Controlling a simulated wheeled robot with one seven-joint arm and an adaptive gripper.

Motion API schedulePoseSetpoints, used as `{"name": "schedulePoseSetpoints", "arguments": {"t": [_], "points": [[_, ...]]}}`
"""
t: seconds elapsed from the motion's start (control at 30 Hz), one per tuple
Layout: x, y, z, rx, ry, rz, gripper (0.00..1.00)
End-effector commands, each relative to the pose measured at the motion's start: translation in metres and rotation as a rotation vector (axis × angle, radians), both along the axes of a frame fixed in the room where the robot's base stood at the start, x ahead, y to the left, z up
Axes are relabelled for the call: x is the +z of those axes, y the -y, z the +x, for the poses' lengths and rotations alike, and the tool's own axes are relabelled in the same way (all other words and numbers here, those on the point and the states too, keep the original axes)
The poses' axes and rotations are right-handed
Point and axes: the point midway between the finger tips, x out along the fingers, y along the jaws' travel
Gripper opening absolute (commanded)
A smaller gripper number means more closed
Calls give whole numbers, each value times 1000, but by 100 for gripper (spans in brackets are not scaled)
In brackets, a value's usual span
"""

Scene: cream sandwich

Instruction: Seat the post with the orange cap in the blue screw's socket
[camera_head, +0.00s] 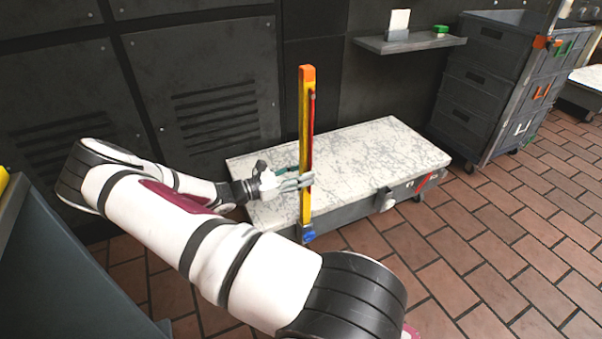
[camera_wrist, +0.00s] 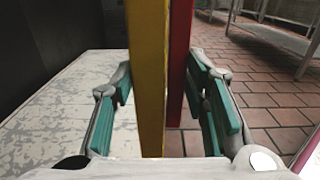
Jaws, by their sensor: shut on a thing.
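The tall yellow post (camera_head: 304,130) with an orange cap (camera_head: 307,73) stands about upright in front of the marble-topped table in the head view. A thin red strip (camera_head: 312,115) runs along its right side. My gripper (camera_head: 302,182) is shut on the post below its middle. In the wrist view, the yellow post (camera_wrist: 148,70) and the red part (camera_wrist: 179,55) stand between the green-padded fingers. A small blue part (camera_head: 308,234), apparently the blue screw, is at the post's foot near the table's front edge. Its socket is too small to make out, and I cannot tell whether the post is in it.
The marble-topped table (camera_head: 375,155) has a mostly bare top. A wall shelf (camera_head: 420,45) holds a white card and a green item. A dark drawer cart (camera_head: 480,85) stands at right. Brick floor (camera_head: 500,240) is open at front right.

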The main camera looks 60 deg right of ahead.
Motion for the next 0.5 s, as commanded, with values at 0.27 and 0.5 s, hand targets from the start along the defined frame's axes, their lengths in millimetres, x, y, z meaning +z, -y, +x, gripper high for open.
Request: {"name": "schedulePoseSetpoints", "arguments": {"t": [0.27,0.5], "points": [[-5,0,0,-1,-1,-4,0],[-10,1,0,-1,-1,-4,0]]}}
